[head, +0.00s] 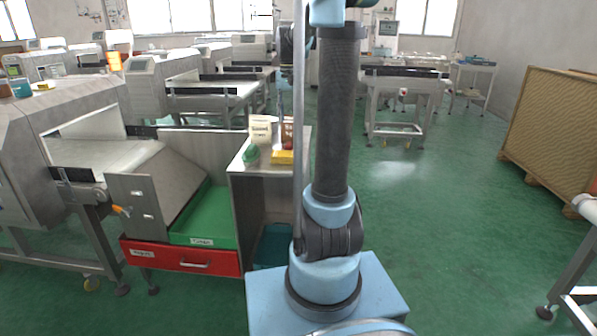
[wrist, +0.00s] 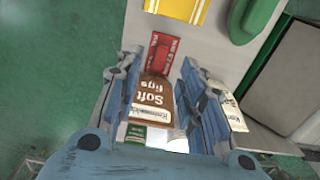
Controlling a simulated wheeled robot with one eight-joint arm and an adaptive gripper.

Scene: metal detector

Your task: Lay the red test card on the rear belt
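The red test card (wrist: 161,52) lies on the light cabinet top (wrist: 215,50) in the wrist view, just beyond my fingertips. A small red patch by the yellow item in the head view (head: 288,145) seems to be the same card. My gripper (wrist: 160,58) is open, its two fingers apart on either side of a brown "Soft figs" bag (wrist: 155,100); nothing is clearly gripped. A conveyor belt (head: 110,155) stands at the left in the head view, and another (head: 215,92) is farther back. I cannot tell which is the rear belt.
A yellow item (head: 283,157) and a green item (head: 250,155) lie on the cabinet top near the card. A pale packet (head: 260,130) stands behind them. A green tray (head: 205,215) and a red drawer (head: 180,257) are left of the cabinet.

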